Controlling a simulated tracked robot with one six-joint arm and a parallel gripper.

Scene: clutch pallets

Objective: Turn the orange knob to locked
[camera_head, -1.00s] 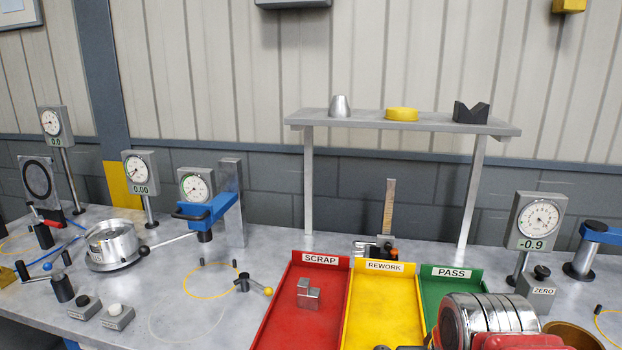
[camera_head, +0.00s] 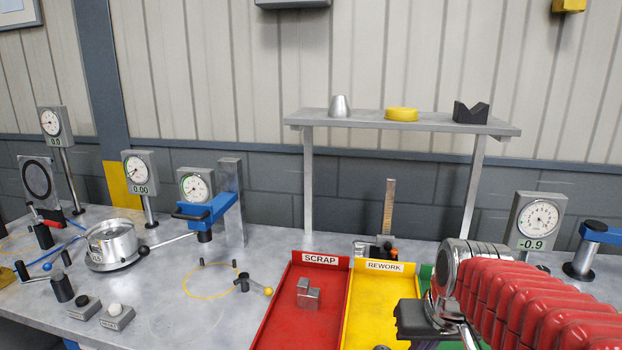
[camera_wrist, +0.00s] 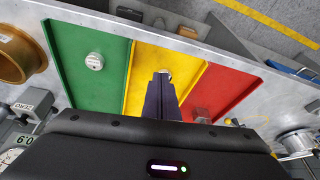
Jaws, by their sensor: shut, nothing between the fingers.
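A small orange part (camera_head: 393,244), perhaps the orange knob, shows at the base of the height gauge (camera_head: 389,208) behind the yellow REWORK tray. It is too small for me to tell which way it is turned, and I see no locked mark. It is not visible in the wrist view. My gripper (camera_wrist: 161,77) is shut and empty, its dark fingers together over the yellow tray (camera_wrist: 142,72). In the head view my arm reaches in from the right, and the fingertips are not clearly seen. The gripper is apart from the gauge.
The red SCRAP tray (camera_head: 277,314) holds a metal block (camera_head: 308,295). The green tray (camera_wrist: 72,36) holds a silver part (camera_wrist: 94,61). A silver piece (camera_wrist: 166,73) lies near my fingertips in the yellow tray. A shelf (camera_head: 358,121) stands over the bench behind the trays.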

